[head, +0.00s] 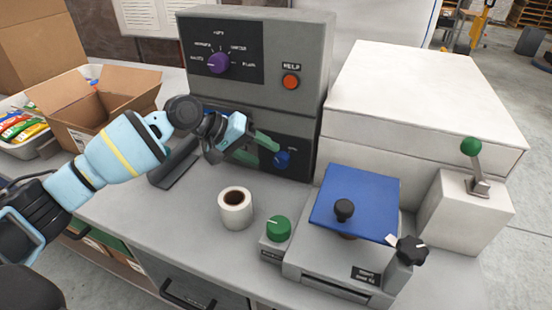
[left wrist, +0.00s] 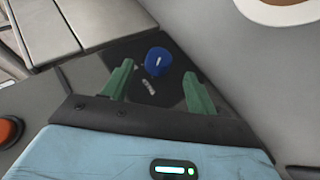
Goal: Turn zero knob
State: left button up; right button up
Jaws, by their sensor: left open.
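A blue knob (head: 282,159) with a white pointer mark sits on the dark lower panel of the grey machine (head: 255,45). A small label beside it is too small to read. My left gripper (head: 266,150) is open just left of this knob, its green fingers pointing at the panel. In the left wrist view the blue knob (left wrist: 158,61) appears between and beyond the two fingers (left wrist: 158,72), with nothing held. Whether a finger touches it I cannot tell. My right gripper is not in view.
A purple knob (head: 219,63) and an orange help button (head: 291,82) are on the upper panel. An open carton (head: 130,85) is at left.

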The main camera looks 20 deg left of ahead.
aim_at(277, 161)
pick_arm(q)
jog(key=shift+x, duration=2.7)
jog(key=shift+w, duration=0.1)
jog(key=shift+c, duration=0.2)
